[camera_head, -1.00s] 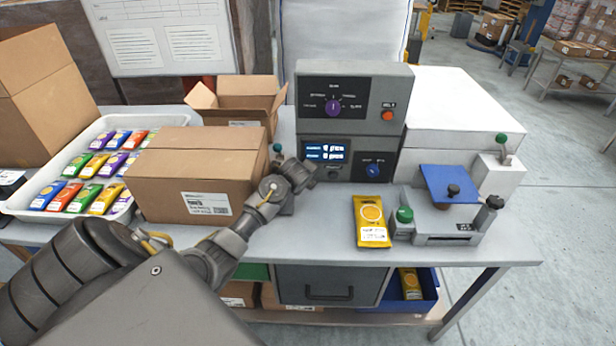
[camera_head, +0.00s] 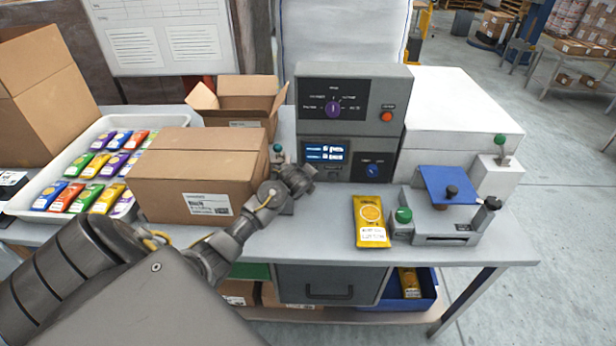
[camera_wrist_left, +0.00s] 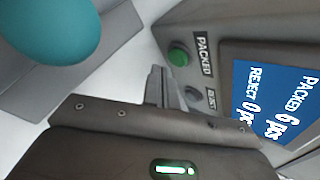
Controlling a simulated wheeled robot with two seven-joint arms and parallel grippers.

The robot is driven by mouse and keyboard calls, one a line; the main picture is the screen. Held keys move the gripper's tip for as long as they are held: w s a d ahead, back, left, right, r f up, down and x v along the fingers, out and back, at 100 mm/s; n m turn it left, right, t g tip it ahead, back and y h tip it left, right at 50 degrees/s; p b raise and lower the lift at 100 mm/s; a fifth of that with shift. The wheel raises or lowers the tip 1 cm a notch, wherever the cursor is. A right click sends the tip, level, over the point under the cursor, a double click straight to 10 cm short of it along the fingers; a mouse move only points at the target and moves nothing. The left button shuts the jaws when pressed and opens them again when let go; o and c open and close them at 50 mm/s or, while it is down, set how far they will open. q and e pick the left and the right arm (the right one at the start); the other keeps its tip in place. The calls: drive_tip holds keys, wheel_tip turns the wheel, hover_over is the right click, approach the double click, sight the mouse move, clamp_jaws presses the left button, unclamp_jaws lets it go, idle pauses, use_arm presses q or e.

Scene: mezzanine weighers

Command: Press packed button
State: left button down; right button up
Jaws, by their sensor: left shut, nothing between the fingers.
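The green packed button (camera_wrist_left: 179,55) sits on the grey panel beside its PACKED label in the left wrist view. I cannot make it out in the head view. A smaller dark button (camera_wrist_left: 193,94) with a REJECT label is beside it. The blue screen (camera_wrist_left: 280,100) reads PACKED 6 pcs and REJECT 0 pcs; it also shows in the head view (camera_head: 325,152). My left gripper (camera_head: 309,170) is shut and empty, just in front of the lower left of the panel. In the left wrist view its fingertips (camera_wrist_left: 165,85) appear close to the two buttons; contact cannot be told.
A teal knob (camera_wrist_left: 50,25) is near my left gripper. A closed carton (camera_head: 200,170) stands beside my left arm. A yellow packet (camera_head: 370,220) lies right of it, next to a device with a green button (camera_head: 404,215).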

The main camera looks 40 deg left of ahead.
use_arm(q)
drive_tip(key=shift+s+d+r+p, duration=0.1)
drive_tip(key=shift+s+d+p, duration=0.35)
drive_tip(key=shift+s, duration=0.15)
drive_tip(key=shift+s+d+p, duration=0.35)
drive_tip(key=shift+s+d, duration=0.05)
drive_tip(key=shift+s, duration=0.2)
drive_tip(key=shift+s+d, duration=0.65)
drive_tip(key=shift+s, duration=0.2)
drive_tip(key=shift+p, duration=0.3)
